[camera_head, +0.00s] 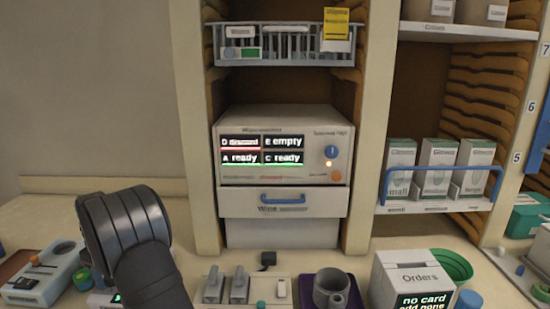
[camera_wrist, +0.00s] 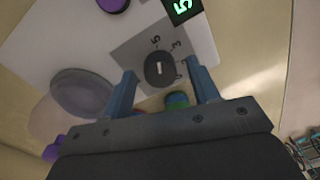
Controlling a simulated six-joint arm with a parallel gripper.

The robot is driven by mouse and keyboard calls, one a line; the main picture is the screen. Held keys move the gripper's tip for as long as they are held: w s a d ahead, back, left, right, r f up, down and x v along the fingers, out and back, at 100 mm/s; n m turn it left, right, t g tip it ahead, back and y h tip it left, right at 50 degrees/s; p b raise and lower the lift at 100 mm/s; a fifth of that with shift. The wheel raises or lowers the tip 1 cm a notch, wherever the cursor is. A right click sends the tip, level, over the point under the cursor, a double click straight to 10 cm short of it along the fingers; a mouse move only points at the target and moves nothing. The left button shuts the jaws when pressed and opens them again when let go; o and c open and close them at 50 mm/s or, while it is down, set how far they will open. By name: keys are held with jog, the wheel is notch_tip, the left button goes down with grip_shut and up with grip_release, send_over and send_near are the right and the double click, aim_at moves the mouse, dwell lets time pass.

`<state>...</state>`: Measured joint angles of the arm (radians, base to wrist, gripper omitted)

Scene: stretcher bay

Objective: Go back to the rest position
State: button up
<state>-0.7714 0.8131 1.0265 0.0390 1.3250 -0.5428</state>
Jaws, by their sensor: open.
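My gripper (camera_wrist: 161,67) shows in the wrist view with its two blue fingers apart and nothing held between them. Beyond the fingers is a white panel (camera_wrist: 60,35) with a dark round knob (camera_wrist: 159,70) on a grey patch. The knob appears between the fingertips; I cannot tell how far away it is. In the head view my dark arm stands at the lower left over the counter, and its fingers are not visible there.
A device with a status display (camera_head: 262,151) sits in the middle cabinet. The wrist view shows a grey round dish (camera_wrist: 82,92).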

notch_tip(320, 180, up, 17)
notch_tip(320, 180, down, 17)
jog(key=shift+f, duration=0.1)
jog(key=m, duration=0.9)
jog(key=shift+y, duration=0.3)
jog(key=m, duration=0.4)
jog(key=shift+s+m, duration=0.1)
jog(key=shift+m, duration=2.2)
jog(key=shift+t, duration=0.3)
jog(key=shift+o, duration=0.5)
